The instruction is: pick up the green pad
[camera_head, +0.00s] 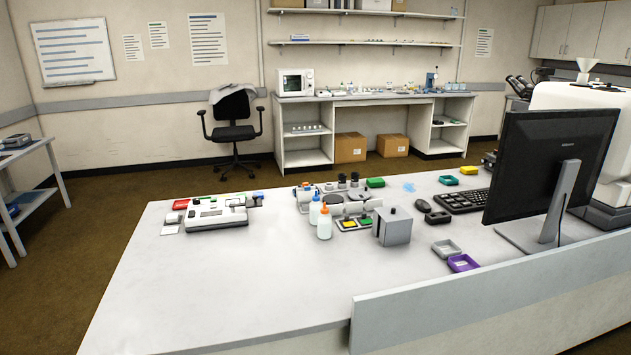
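A small green pad (366,222) lies beside a yellow pad (349,224) in a low grey holder on the white bench, right of the squeeze bottles. A second green item (375,182), which looks like a small box or tray, sits farther back near the bench's rear edge. Neither of my grippers is in view.
A monitor (548,160), keyboard (462,200) and purple tray (463,263) are farther right. The front left bench is clear.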

